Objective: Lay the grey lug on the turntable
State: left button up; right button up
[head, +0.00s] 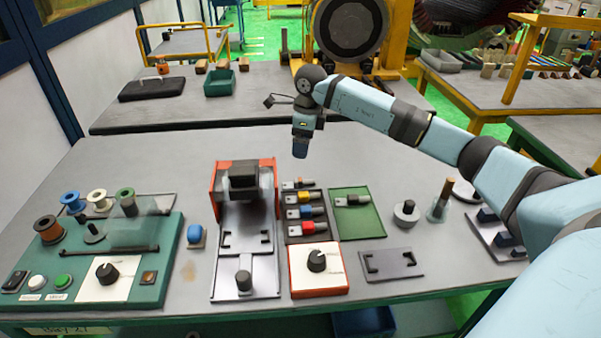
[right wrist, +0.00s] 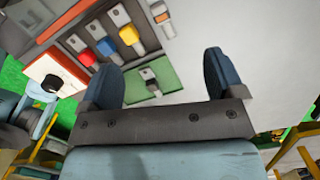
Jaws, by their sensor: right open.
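The grey lug (head: 352,200), with a dark sleeve, lies in the green tray (head: 375,222) right of the lug rack. The lug (right wrist: 150,80) and green tray (right wrist: 178,86) also show in the right wrist view, beyond my open jaws. My right gripper (head: 300,150) hangs above the table, behind the rack, apart from the lug. In the right wrist view its fingers (right wrist: 161,62) are spread with nothing between them. A round grey disc with a raised centre (head: 406,213) stands right of the tray; I cannot tell whether it is the turntable. My left gripper is out of view.
The dark rack (head: 320,220) holds orange, blue, yellow and red lugs. A red-sided machine (head: 216,190) stands left of it. A knob box (head: 318,285) and dark plate (head: 391,264) lie in front. The table's rear is clear.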

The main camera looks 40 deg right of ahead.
jog(key=m, duration=0.5)
jog(key=m+h, duration=0.1)
jog(key=m, duration=0.7)
send_over(303, 179)
jog(key=shift+t, duration=0.3)
jog(key=f, duration=0.7)
jog(key=shift+s+a+f+b, duration=0.25)
jog(key=shift+s+a+b, duration=0.05)
jog(key=shift+s, duration=0.1)
jog(key=shift+w+d+f, duration=0.1)
jog(key=shift+w+f, duration=0.05)
jog(key=shift+f, duration=0.75)
jog(key=shift+w+d+f, duration=0.15)
jog(key=shift+w+f, duration=0.05)
jog(key=shift+f, duration=0.65)
jog(key=shift+w+d+f, duration=0.1)
jog(key=shift+w+f, duration=0.05)
jog(key=shift+f, duration=0.75)
jog(key=c, duration=0.9)
jog(key=shift+r, duration=0.15)
